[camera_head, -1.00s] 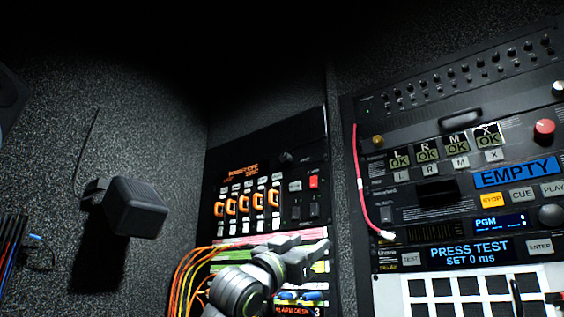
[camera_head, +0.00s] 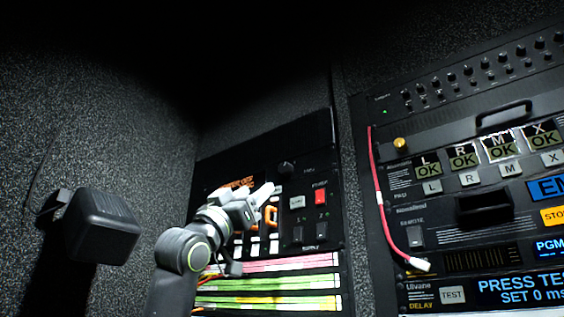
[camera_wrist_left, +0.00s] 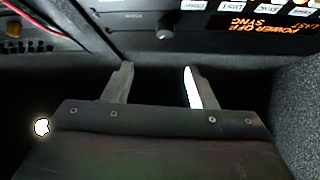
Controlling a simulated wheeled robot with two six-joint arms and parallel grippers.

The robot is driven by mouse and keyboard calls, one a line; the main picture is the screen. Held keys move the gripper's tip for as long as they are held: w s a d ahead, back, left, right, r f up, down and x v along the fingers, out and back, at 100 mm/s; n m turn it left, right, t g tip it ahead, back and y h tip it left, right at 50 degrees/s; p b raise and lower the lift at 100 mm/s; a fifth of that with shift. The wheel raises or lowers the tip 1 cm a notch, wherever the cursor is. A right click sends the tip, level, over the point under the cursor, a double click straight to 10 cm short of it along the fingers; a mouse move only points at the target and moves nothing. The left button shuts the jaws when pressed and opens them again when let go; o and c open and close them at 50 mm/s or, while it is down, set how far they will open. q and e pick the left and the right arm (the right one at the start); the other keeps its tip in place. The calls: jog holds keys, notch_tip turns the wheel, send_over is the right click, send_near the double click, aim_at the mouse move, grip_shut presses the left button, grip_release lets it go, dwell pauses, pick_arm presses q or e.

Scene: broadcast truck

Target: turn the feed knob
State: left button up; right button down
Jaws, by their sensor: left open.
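A small dark round knob (camera_head: 286,169) sits near the top of the black panel, right of the orange display text; its label is too small to read, so I take it for the feed knob. The knob also shows in the left wrist view (camera_wrist_left: 164,34), beyond the fingertips and roughly between them. My left gripper (camera_head: 268,191) is open and empty, just below and left of the knob in the head view and apart from it. It also shows in the left wrist view (camera_wrist_left: 158,70). My right gripper is not in view.
Below the knob are a red power switch (camera_head: 320,195) and pink and green strips (camera_head: 290,284). A rack with buttons and displays (camera_head: 470,207) stands at the right, with a pink cable (camera_head: 379,197) along its edge. A black box (camera_head: 101,226) juts from the left wall.

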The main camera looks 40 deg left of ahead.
aim_at(283, 171)
pick_arm(q)
jog(key=p+x, duration=0.2)
jog(key=x, duration=0.2)
jog(key=p+x, duration=0.3)
jog(key=x, duration=0.1)
jog(key=p+x, duration=0.3)
jog(key=x, duration=0.1)
jog(key=shift+w+a+f, duration=0.25)
jog(key=shift+w+a, duration=0.1)
jog(key=shift+a, duration=0.05)
jog(key=shift+p+x, duration=0.5)
jog(key=shift+x, duration=0.35)
jog(key=shift+f, duration=0.15)
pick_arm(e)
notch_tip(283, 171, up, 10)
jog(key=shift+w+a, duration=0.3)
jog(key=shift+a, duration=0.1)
